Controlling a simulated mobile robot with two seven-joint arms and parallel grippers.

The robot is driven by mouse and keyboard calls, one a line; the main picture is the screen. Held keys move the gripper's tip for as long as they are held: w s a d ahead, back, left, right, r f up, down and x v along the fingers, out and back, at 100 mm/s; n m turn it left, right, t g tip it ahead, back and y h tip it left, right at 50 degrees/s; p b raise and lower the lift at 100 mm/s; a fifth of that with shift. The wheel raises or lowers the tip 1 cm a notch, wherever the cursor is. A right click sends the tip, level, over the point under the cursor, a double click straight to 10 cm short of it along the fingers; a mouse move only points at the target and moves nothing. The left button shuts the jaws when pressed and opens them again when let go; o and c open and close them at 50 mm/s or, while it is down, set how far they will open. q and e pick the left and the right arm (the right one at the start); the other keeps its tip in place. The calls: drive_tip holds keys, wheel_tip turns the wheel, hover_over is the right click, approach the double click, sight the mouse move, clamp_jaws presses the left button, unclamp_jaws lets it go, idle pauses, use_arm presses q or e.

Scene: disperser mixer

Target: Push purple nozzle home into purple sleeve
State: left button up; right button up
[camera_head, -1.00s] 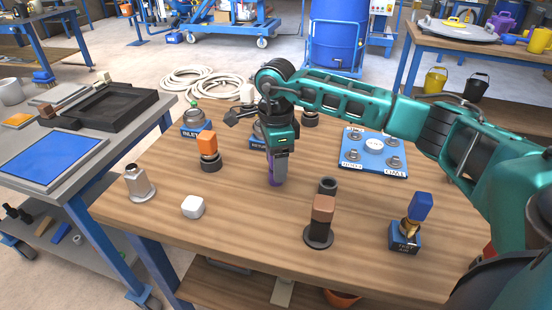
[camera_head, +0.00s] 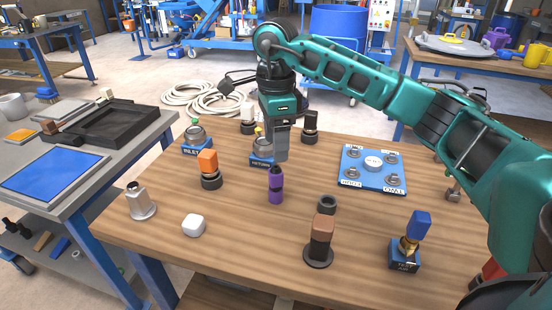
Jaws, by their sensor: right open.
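A slim upright purple piece (camera_head: 275,186) stands near the middle of the wooden table, with a dark top, a dark band partway up and purple above and below that band. The purple nozzle and purple sleeve look stacked in one column here; I cannot tell how deep the nozzle sits. My right gripper (camera_head: 281,158) is open and points down, just above and slightly behind the dark top in the picture. I see nothing between its fingers. My left gripper is not in view.
An orange-topped piece (camera_head: 208,168) stands to the left, a brown-topped piece (camera_head: 321,235) in front right. A blue plate (camera_head: 373,168) is at the right, a blue-topped brass piece (camera_head: 412,240) at front right. Wood around the purple piece is clear.

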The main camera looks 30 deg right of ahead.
drive_tip(key=shift+r, duration=1.2)
